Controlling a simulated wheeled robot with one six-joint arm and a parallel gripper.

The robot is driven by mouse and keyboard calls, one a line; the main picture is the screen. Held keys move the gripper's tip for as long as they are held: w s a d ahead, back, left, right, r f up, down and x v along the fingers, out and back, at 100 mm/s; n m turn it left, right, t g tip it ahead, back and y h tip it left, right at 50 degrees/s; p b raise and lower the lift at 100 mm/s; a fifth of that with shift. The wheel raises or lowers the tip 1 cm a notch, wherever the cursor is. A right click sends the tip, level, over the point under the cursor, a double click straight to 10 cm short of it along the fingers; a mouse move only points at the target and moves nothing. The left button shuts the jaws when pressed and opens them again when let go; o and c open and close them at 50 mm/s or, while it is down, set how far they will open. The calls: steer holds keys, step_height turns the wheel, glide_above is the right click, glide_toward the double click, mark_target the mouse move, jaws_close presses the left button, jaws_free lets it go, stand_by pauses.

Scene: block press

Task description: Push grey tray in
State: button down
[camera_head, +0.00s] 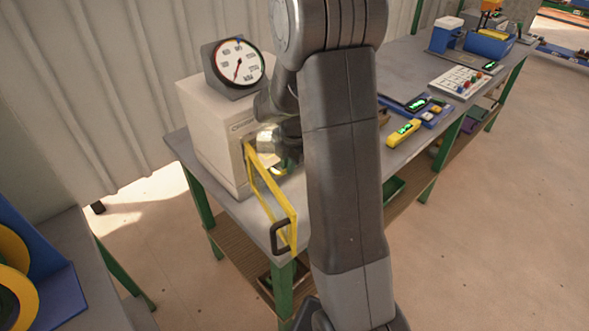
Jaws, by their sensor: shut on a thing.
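A white box-shaped machine (205,125) stands on the near left end of the grey workbench. Its yellow-framed clear door (270,200) is swung open toward me, with a black handle (280,238) at its near lower end. My gripper (281,168) is at the machine's open front, behind the door and beside my arm. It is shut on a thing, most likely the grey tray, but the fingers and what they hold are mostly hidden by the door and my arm. I cannot make out the grey tray clearly.
A round dial gauge (236,66) sits on the machine. Right of my arm, the workbench (395,72) holds a yellow meter (403,133), a blue device (428,112), a white board with coloured pegs (461,81) and blue containers.

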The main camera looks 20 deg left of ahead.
steer(key=shift+w+a, duration=0.2)
steer(key=shift+a, duration=0.25)
steer(key=shift+w+a, duration=0.2)
steer(key=shift+a, duration=0.25)
steer(key=c, duration=1.7)
jaws_free()
steer(key=shift+c, duration=0.2)
steer(key=shift+s+d, duration=0.1)
steer(key=shift+d, duration=0.05)
